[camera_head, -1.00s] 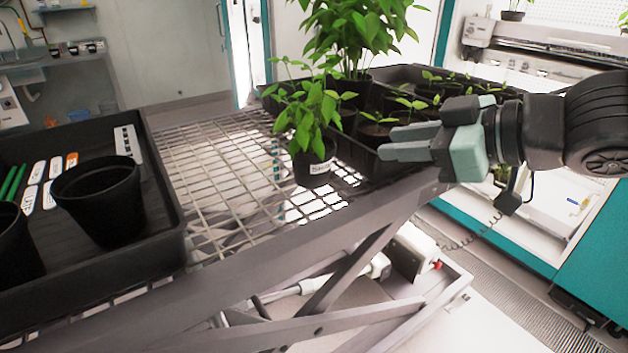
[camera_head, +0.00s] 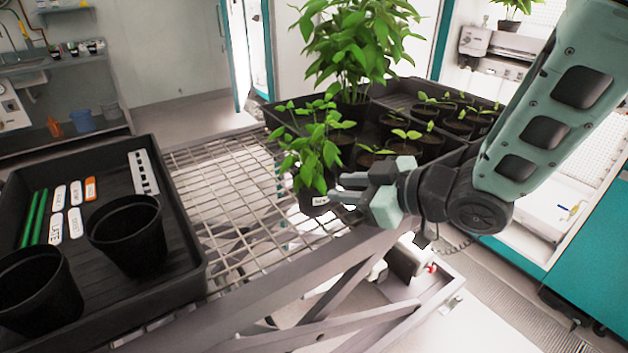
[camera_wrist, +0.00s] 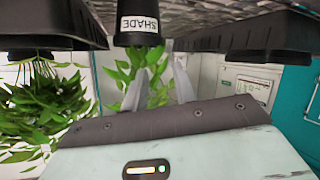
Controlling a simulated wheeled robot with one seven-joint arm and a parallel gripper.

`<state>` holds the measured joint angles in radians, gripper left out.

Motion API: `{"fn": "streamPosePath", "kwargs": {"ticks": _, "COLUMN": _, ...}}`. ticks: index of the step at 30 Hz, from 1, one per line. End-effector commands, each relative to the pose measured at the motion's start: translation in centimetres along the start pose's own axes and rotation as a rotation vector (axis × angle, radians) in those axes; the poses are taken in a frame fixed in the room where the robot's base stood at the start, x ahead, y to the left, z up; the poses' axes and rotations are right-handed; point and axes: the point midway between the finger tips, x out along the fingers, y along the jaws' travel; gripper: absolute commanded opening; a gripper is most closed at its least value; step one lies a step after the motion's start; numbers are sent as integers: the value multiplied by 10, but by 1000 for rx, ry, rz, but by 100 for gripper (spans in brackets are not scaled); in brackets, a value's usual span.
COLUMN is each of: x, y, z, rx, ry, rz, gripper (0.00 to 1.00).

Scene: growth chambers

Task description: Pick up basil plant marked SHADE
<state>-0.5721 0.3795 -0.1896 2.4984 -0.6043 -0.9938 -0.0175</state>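The basil plant marked SHADE (camera_head: 311,160) stands upright in a small black pot (camera_head: 306,203) with a white label, on the wire-mesh bench top beside the black seedling tray. My gripper (camera_head: 347,189) is at the right of this pot, fingers pointing left at it, fingertips close to the pot. I cannot tell from the head view whether they touch it. In the wrist view, which is upside down, the pot's SHADE label (camera_wrist: 138,24) reads clearly. The fingers (camera_wrist: 156,85) are spread apart, with leaves showing between them and the pot beyond their tips.
A black tray (camera_head: 190,270) at left holds empty pots (camera_head: 127,235), labels and green sticks. The seedling tray (camera_head: 455,150) and a taller leafy plant (camera_head: 355,45) stand behind and right of the basil. The mesh (camera_head: 225,190) between the trays is clear.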

Motion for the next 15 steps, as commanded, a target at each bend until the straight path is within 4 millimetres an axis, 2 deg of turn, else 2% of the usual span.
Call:
{"fn": "streamPosePath", "kwargs": {"ticks": 1, "x": 12, "y": -2, "z": 0, "rx": -3, "ry": 0, "rz": -6, "gripper": 28}}
{"fn": "streamPosePath", "kwargs": {"ticks": 6, "x": 34, "y": -1, "z": 0, "rx": -2, "ry": 1, "rz": -3, "gripper": 28}}
{"fn": "streamPosePath", "kwargs": {"ticks": 15, "x": 54, "y": -3, "z": 1, "rx": -2, "ry": 0, "rz": -4, "gripper": 28}}
